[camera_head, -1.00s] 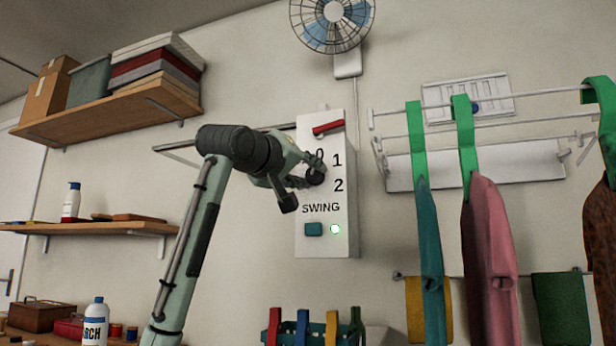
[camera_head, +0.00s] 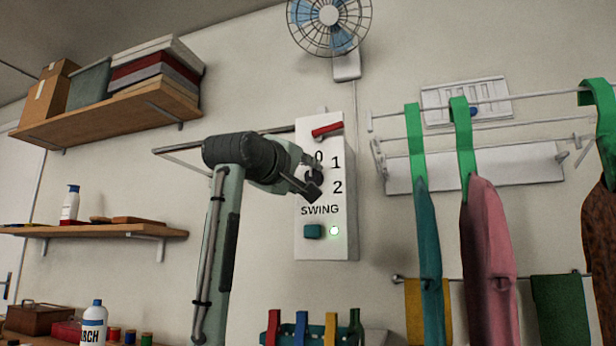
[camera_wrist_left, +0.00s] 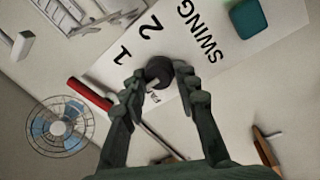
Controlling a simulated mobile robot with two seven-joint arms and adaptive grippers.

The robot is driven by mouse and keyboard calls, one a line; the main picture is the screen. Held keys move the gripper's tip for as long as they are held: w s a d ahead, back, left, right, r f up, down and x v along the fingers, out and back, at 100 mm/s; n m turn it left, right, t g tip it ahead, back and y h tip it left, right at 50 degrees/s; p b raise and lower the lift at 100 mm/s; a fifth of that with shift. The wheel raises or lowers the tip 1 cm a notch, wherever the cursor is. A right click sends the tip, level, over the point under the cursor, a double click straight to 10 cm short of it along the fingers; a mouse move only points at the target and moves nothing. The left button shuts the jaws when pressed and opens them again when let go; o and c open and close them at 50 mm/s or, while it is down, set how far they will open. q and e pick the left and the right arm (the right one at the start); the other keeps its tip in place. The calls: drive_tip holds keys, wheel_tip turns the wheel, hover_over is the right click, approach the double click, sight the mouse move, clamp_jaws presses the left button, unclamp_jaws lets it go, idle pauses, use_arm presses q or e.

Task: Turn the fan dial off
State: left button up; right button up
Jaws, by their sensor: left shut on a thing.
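The fan dial (camera_head: 316,175) is a dark round knob on a white control panel (camera_head: 342,217), beside the marks 0, 1 and 2. My left gripper (camera_head: 314,181) is at the dial, with its fingers partly covering it. In the left wrist view the dial (camera_wrist_left: 159,70) sits between the two fingertips, and the gripper (camera_wrist_left: 160,77) is shut on it. Which mark the dial points to cannot be told. The fan (camera_head: 329,15) hangs on the wall above the panel. My right gripper is not in view.
A red lever (camera_head: 327,130) is above the dial. A drying rack (camera_head: 480,170) with hanging garments is to the right. Wooden shelves (camera_head: 115,108) are at the left.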

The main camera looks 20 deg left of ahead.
use_arm(q)
drive_tip(key=o, duration=1.2)
drive_tip(key=shift+c, duration=0.2)
drive_tip(key=s+a+f, duration=0.1)
drive_tip(key=s, duration=1.1)
drive_tip(key=shift+a+f, duration=0.15)
drive_tip(key=shift+f, duration=0.1)
